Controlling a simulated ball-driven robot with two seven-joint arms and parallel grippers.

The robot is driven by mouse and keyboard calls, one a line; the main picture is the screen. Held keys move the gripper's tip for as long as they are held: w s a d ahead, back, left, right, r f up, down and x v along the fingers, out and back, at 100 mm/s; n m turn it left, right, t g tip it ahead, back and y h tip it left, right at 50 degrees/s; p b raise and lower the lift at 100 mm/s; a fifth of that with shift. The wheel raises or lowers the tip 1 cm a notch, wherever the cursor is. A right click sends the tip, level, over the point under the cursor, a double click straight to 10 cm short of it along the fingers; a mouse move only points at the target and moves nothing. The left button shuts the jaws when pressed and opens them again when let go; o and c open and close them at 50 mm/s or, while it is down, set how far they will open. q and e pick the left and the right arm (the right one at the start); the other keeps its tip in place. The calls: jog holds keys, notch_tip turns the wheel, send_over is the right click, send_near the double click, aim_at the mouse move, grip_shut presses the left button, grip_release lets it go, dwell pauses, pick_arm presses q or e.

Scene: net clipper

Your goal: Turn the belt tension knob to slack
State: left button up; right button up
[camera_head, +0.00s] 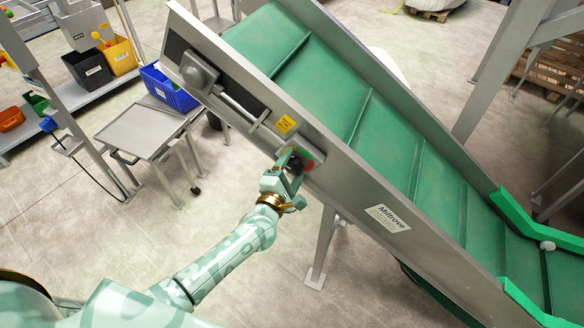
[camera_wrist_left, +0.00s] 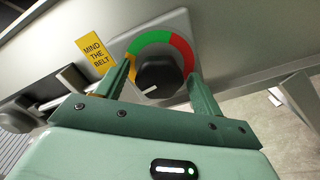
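The black belt tension knob (camera_wrist_left: 158,74) sits on a plate on the side of the conveyor (camera_head: 345,178), inside a coloured dial ring (camera_wrist_left: 150,41). In the left wrist view the ring runs orange at left, green at upper left and red at upper right. A white mark on the knob points to the lower left. My left gripper (camera_wrist_left: 160,78) is open, one finger on each side of the knob; I cannot tell whether they touch it. In the head view my left gripper (camera_head: 291,164) partly hides the knob and dial. My right gripper is not in view.
A yellow "Mind the belt" label (camera_wrist_left: 95,50) is beside the dial. A metal side table (camera_head: 140,128), a blue bin (camera_head: 168,88) and a shelf with black and yellow bins (camera_head: 122,57) stand at left. The floor below the conveyor is mostly clear around its support leg (camera_head: 322,250).

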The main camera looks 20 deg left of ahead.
pick_arm(q)
jog(key=s+a+p, duration=0.1)
jog(key=s+a, duration=0.1)
jog(key=s, duration=1.4)
jog(key=shift+s, duration=0.15)
